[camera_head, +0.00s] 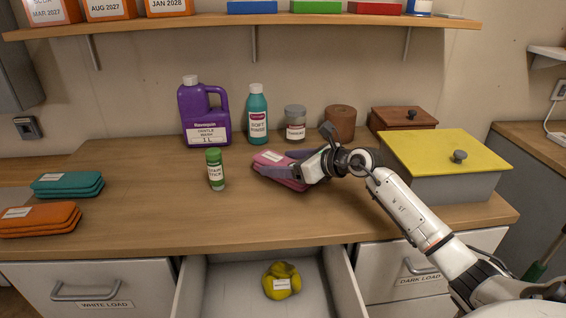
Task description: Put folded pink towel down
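The folded pink towel (267,157), with a white label on top, is on the wooden counter right of the green stick bottle, partly covered by my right gripper. My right gripper (283,165) reaches in from the right, with one finger along the towel's near side and the other towards its far side. It appears shut on the towel, which looks flat and at or very near the counter top. My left gripper is not in view.
On the counter (140,215), folded teal (68,184) and orange towels (40,219) lie left. A purple jug (203,115), teal bottle (257,115) and grey-lidded jar (295,122) stand behind. A yellow-lidded box (440,165) is right. Below, an open drawer (235,285) holds a yellow cloth (281,281).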

